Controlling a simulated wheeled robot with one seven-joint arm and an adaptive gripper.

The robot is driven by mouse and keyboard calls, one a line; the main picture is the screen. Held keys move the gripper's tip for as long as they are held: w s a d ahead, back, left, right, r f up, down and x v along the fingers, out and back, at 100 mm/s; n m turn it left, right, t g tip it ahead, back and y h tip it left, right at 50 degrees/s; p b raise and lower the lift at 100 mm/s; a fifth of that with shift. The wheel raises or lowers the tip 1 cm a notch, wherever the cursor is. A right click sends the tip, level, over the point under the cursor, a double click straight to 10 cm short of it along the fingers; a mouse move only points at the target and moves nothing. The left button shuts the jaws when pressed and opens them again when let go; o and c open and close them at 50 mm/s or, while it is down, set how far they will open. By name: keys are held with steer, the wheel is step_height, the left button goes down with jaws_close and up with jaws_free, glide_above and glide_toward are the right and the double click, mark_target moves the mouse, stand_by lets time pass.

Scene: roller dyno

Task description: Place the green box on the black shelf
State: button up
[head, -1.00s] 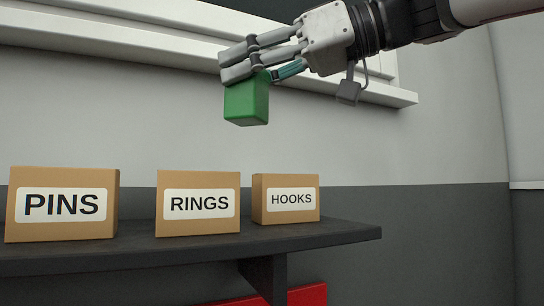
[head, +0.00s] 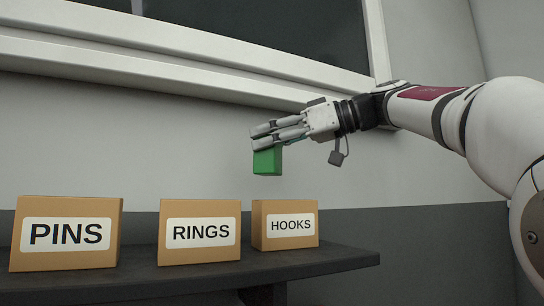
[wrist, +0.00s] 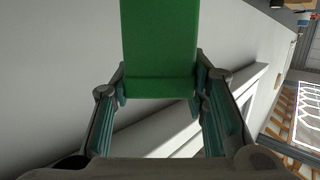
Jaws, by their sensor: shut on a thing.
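In the wrist view the green box (wrist: 160,45) sits between the two fingers of my gripper (wrist: 160,92). The black shelf (head: 200,284) runs along the wall below, and the green box is well clear of it.
Three tan cardboard boxes stand in a row on the shelf: PINS (head: 66,257), RINGS (head: 200,254) and HOOKS (head: 287,243). Bare shelf shows right of HOOKS, with narrow gaps between boxes. A white window ledge (head: 180,83) juts out behind and above my gripper.

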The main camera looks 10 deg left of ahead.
mark_target(279, 155)
steer(key=shift+f, duration=1.75)
steer(key=shift+s+f+p, duration=0.1)
steer(key=shift+f+p, duration=0.5)
steer(key=shift+p, duration=0.1)
steer(key=o, duration=1.3)
steer(key=shift+c, duration=0.2)
steer(key=shift+r+b, duration=0.55)
steer(key=shift+b, duration=0.15)
steer(key=b+v, duration=0.1)
steer(key=v, duration=1.1)
steer(key=shift+r, duration=0.1)
